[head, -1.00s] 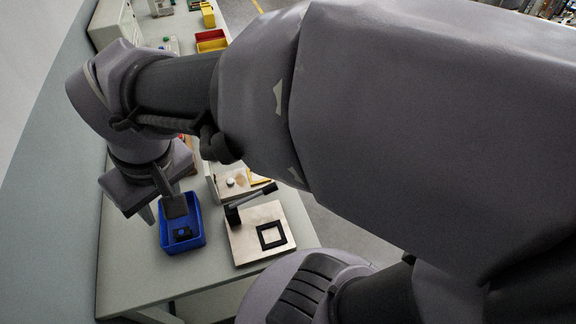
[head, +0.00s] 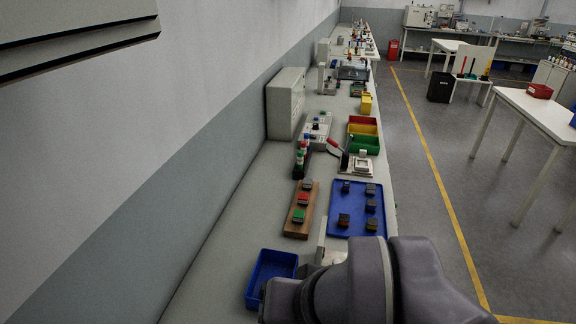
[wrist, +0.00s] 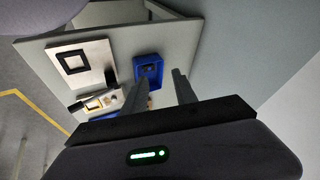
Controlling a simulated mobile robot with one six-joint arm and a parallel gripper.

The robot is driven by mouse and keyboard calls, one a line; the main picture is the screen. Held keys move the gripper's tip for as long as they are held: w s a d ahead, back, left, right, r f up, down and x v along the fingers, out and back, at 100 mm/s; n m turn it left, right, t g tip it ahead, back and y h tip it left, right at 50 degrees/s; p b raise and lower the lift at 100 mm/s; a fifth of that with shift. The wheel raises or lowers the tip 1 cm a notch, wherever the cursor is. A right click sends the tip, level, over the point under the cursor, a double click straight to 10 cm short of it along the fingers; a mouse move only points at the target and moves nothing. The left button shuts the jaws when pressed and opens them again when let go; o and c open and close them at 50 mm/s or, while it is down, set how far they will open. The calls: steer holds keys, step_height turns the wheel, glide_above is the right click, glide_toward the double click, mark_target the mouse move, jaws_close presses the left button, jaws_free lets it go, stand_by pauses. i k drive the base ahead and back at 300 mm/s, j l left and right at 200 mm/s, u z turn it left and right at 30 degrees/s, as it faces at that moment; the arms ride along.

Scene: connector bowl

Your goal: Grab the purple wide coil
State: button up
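I cannot make out a purple wide coil for certain in any view. Several small dark parts lie on the blue tray (head: 335,224); one dark bluish part (head: 346,187) sits near its far left corner, its exact colour unclear. A small dark part (wrist: 149,69) lies in the blue bin (wrist: 148,58), which also shows in the head view (head: 270,265), partly behind my arm. My gripper (wrist: 162,82) is open in the wrist view, its fingers apart with nothing seen between them. It is above the bench near the blue bin; in the head view it is hidden.
A wooden board (head: 300,225) with dark, red and green blocks stands left of the blue tray. Red, yellow and green bins (head: 362,135) and a grey cabinet (head: 286,103) stand farther back. The wall borders the bench on the left; bare bench lies along it.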

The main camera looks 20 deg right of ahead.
mark_target(347, 185)
steer(key=l, duration=1.8)
steer(key=i+l+z, duration=0.1)
steer(key=i+l, duration=0.95)
steer(key=i, duration=0.15)
